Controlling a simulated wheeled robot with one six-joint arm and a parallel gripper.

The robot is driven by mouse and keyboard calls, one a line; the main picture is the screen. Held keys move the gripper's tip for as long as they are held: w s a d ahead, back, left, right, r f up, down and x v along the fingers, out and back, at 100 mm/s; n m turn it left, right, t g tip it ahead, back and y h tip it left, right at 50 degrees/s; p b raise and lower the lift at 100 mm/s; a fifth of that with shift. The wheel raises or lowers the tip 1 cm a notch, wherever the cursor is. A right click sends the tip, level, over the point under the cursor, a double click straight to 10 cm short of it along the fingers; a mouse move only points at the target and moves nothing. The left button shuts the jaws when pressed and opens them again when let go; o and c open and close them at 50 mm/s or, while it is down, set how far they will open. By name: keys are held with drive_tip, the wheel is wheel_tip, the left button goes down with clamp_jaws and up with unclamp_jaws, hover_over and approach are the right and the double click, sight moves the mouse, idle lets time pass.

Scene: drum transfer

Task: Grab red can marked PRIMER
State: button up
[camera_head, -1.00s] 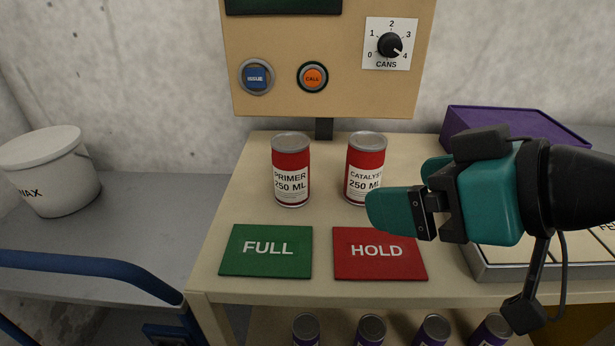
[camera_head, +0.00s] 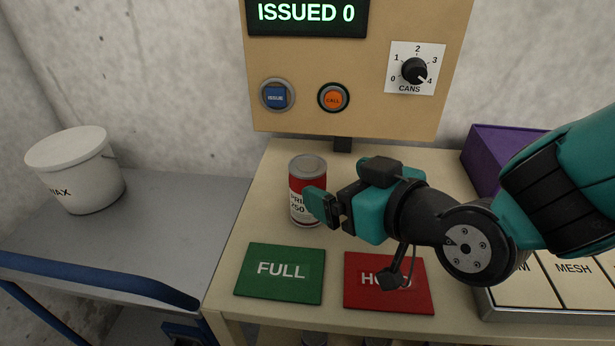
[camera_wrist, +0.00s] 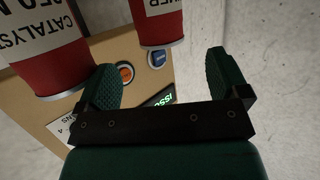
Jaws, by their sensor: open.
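The red PRIMER can (camera_head: 307,170) with a grey lid stands upright on the beige table, left of centre in the head view. My gripper (camera_head: 318,207) is open and empty, with a finger covering part of its label. In the wrist view the PRIMER can (camera_wrist: 158,22) lies ahead, lined up with the gap between my two fingers (camera_wrist: 165,78). Whether it is between the fingertips or just beyond, I cannot tell. The red CATALYST can (camera_wrist: 45,55) shows at the left of the wrist view, beside one finger; my gripper hides it in the head view.
A green FULL mat (camera_head: 280,273) and a red HOLD mat (camera_head: 360,290) lie at the table's front. The panel (camera_head: 330,115) with buttons and a dial stands behind. A purple box (camera_head: 485,150) is right, a WAX bucket (camera_head: 90,180) on the left surface.

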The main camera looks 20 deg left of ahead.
sight(307, 164)
drive_tip(key=p+x, duration=0.1)
drive_tip(key=x, duration=0.7)
drive_tip(key=shift+a, duration=0.15)
drive_tip(key=c, duration=1)
drive_tip(key=shift+c, duration=1.1)
drive_tip(key=shift+r, duration=0.1)
